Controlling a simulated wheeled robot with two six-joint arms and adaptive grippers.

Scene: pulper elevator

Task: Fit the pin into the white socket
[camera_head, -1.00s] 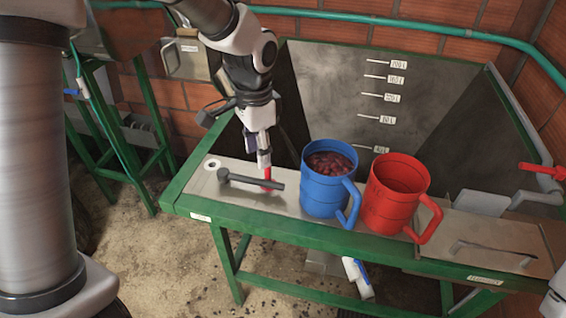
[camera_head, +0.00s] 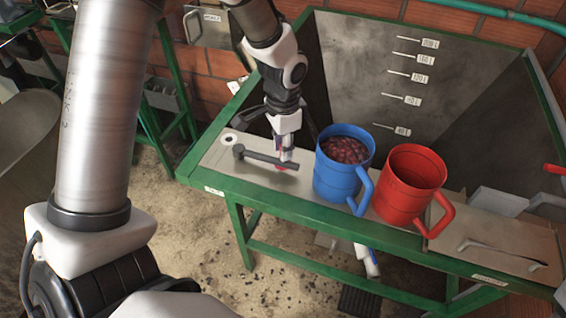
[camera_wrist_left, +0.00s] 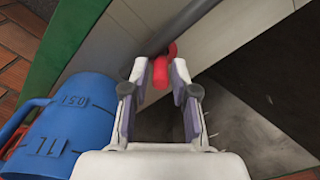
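A small red piece, likely the pin (camera_wrist_left: 160,72), sits between the fingertips of my left gripper (camera_wrist_left: 160,78) in the left wrist view. Gaps show on both sides of it, so the fingers look open around it. In the head view, my left gripper (camera_head: 285,155) points down at the bench top, right by the end of a dark grey bar (camera_head: 262,157). Only a bit of the red piece (camera_head: 282,168) shows there. The white socket (camera_head: 228,138), a ring with a dark centre, is at the bench's left end, beside the bar's round head. My right gripper is out of view.
A blue mug (camera_head: 338,185) full of red berries stands just right of my left gripper. An empty red mug (camera_head: 408,200) stands beside it. A metal hopper (camera_head: 345,75) with level labels lies behind. The green bench frame (camera_head: 290,208) edges the front.

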